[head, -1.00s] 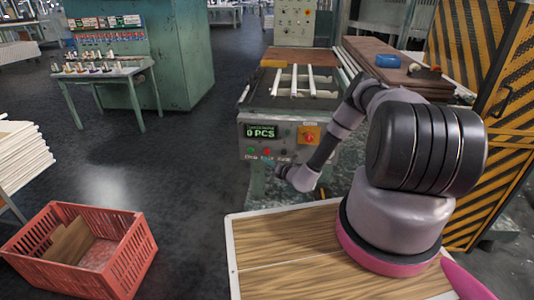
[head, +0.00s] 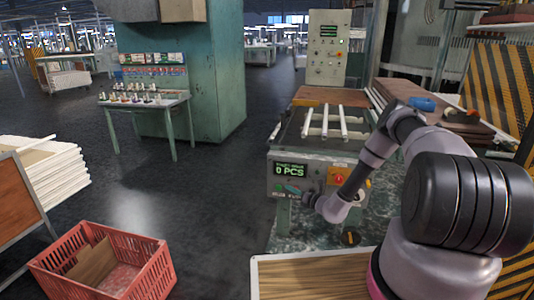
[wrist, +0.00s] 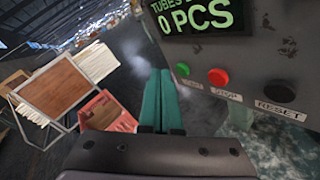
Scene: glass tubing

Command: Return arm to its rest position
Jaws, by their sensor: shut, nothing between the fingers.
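My arm (head: 376,150) reaches from the right of the head view, bent at the elbow, toward the front of the tube machine (head: 300,165). Its wrist end hangs before the machine's control panel. My gripper (wrist: 161,76) shows in the wrist view as two teal fingers pressed together, with nothing between them. The fingers point past the panel's left side, apart from the green button (wrist: 183,69) and red button (wrist: 218,76). The display (wrist: 200,15) reads 0 PCS.
White tubes (head: 325,122) lie on the machine top. A blue ring-like item (head: 422,104) lies on brown boards at right. A red crate (head: 150,275) stands on the floor at left, near stacked white panels (head: 55,175). The floor between crate and machine is clear.

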